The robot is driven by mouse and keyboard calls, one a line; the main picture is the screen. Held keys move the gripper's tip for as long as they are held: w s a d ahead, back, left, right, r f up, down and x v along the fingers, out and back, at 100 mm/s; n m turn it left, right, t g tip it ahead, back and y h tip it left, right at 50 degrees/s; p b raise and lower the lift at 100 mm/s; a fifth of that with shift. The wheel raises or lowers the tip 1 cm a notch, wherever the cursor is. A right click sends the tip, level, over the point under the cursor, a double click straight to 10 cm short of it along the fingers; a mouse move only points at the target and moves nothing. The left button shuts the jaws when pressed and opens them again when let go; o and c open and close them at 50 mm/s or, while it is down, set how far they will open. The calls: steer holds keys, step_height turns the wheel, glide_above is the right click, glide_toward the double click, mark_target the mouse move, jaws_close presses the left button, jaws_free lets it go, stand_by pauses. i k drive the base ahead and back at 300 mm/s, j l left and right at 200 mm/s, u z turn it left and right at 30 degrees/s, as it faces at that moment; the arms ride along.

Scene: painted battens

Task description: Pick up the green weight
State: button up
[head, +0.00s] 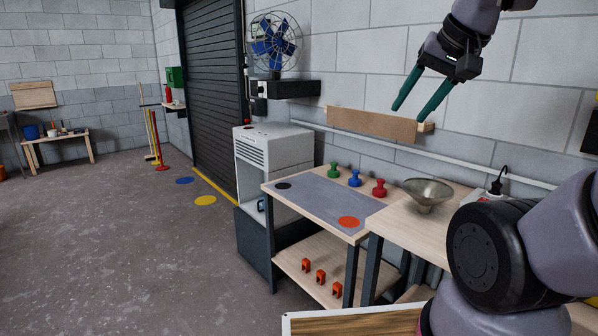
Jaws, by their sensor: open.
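The green weight (333,170) stands upright at the back of the wooden table, at the left end of a row of three knobbed weights. A blue weight (354,178) and a red weight (379,187) stand to its right. My gripper (418,108) is open and empty, with two teal fingers pointing down to the left. It is well above and to the right of the green weight in the picture, in front of the wall. Nothing hides the green weight.
The table has a grey mat (318,198) with black and orange discs. A metal bowl (428,193) stands on the right-hand table. A wooden batten (370,123) is on the wall behind the weights. A grey cabinet (272,160) stands left. Orange clips sit on the lower shelf (290,260).

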mark_target(334, 173)
steer(key=i+j+u, duration=0.25)
steer(key=u, duration=0.15)
steer(key=i+j+u, duration=0.25)
steer(key=u, duration=0.2)
steer(key=i+j+u, duration=0.1)
steer(key=i+u, duration=0.3)
steer(key=i+j, duration=0.15)
steer(key=i, duration=0.45)
steer(key=i+z, duration=0.2)
steer(key=z, duration=0.15)
steer(key=i+z, duration=0.2)
steer(key=z, duration=0.2)
steer(key=i+j+z, duration=0.1)
steer(key=z, duration=0.25)
steer(key=i+z, duration=0.3)
steer(key=z, duration=0.15)
steer(key=i+z, duration=0.45)
steer(key=i+j+z, duration=0.15)
steer(key=z, duration=0.3)
